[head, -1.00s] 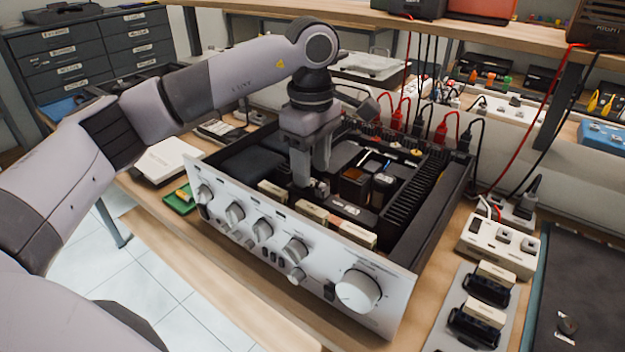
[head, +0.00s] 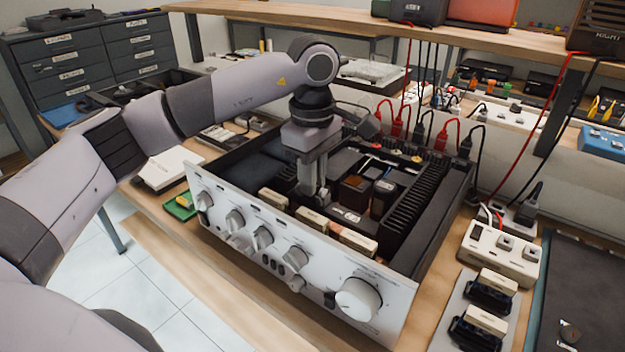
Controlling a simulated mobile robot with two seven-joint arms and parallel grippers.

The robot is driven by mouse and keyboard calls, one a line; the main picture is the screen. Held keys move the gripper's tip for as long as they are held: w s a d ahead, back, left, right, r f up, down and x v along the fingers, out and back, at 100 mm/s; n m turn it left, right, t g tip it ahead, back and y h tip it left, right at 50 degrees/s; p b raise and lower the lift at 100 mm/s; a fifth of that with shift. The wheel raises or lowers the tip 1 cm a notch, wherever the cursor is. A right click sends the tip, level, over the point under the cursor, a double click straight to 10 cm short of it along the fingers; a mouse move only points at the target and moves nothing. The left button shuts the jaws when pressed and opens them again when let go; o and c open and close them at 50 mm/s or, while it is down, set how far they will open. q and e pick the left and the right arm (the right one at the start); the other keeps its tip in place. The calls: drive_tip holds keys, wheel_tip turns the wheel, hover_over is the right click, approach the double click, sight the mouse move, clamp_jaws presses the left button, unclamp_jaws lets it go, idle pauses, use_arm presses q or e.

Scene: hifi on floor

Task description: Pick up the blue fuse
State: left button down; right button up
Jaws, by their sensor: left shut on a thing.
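The silver-fronted hi-fi amplifier (head: 292,250) sits open-topped on the workbench, its inside showing. My left gripper (head: 314,190) reaches down into it, behind the front panel, among dark parts and cream blocks. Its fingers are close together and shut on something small. The fingers hide that thing, so I cannot make out its colour or whether it is the blue fuse. I cannot clearly pick out a blue fuse anywhere else in the view. My right gripper is not in view.
Black heat-sink fins (head: 412,205) line the amplifier's right side, and its walls surround the gripper. Red and black cables (head: 440,135) hang behind it. A power strip (head: 500,250) stands right, and a white box (head: 168,168) lies left. A wooden shelf (head: 440,30) spans above.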

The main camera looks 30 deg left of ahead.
use_arm(q)
wheel_tip(320, 180, up, 20)
drive_tip(key=p, duration=0.3)
drive_tip(key=shift+f, duration=0.1)
idle(0.7)
wheel_tip(320, 180, up, 7)
drive_tip(key=p, duration=0.8)
drive_tip(key=shift+r, duration=0.2)
drive_tip(key=shift+f, duration=0.1)
idle(0.4)
